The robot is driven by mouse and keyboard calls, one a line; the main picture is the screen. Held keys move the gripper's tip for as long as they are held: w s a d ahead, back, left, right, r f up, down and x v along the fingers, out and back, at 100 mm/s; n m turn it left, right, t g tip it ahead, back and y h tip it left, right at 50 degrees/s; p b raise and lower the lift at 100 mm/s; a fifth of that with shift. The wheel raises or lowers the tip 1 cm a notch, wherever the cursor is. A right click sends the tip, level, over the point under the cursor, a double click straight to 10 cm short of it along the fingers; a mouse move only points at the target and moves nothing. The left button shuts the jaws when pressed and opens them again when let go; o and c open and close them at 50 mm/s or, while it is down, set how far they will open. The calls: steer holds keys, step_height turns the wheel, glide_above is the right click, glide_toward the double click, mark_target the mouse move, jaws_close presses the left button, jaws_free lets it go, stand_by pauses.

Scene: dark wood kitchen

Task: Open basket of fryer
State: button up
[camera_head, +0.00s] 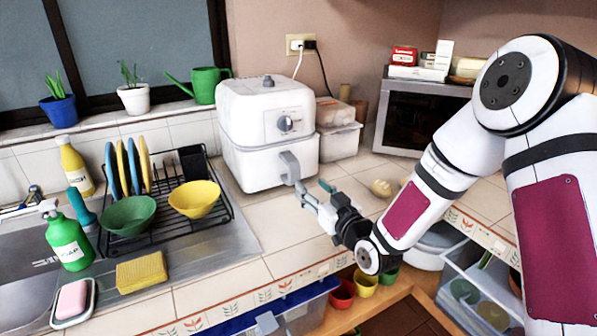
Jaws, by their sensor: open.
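The white air fryer (266,128) stands on the tiled counter, with a dial on its upper front. Its basket (262,170) is the lower part and looks closed, flush with the body. The grey basket handle (290,168) sticks out at the front right. My gripper (313,193) is open just below and to the right of the handle, its fingers pointing toward it. One fingertip is close to the handle's lower end; I cannot tell whether it touches. Nothing shows between the fingers.
Left of the fryer stands a dish rack (165,215) with bowls and plates. Behind right are plastic containers (338,128) and a microwave (415,112). The counter in front of the fryer (265,225) is clear.

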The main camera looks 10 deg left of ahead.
mark_target(295, 172)
steer(key=x, duration=1)
steer(key=shift+a, duration=0.25)
jaws_close()
